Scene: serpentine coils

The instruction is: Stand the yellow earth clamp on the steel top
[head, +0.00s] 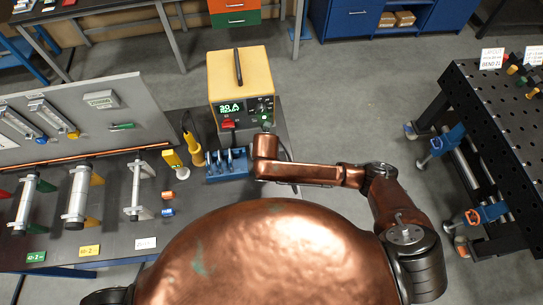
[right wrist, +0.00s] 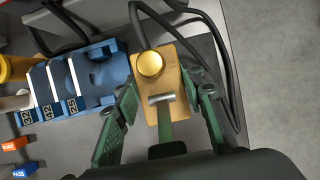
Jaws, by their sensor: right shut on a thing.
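The yellow earth clamp (right wrist: 172,62) is a yellow-orange block with a round brass knob and a short metal pin. It shows in the right wrist view with a black cable running up from it. My right gripper (right wrist: 164,92) has its green fingers on both sides of the clamp and is shut on it. In the head view my right arm reaches left to the table, and its copper wrist hides the clamp. The dark steel top (head: 110,228) is under the tools at the left. I cannot tell whether the clamp touches it. My left gripper is not in view.
A blue numbered rack (head: 228,166) stands just left of the clamp. A yellow welding machine (head: 240,82) is behind it. Yellow tools (head: 194,148) and several metal rollers stand farther left. Black cables (right wrist: 205,30) run close by the clamp. A perforated table (head: 500,110) stands at the right.

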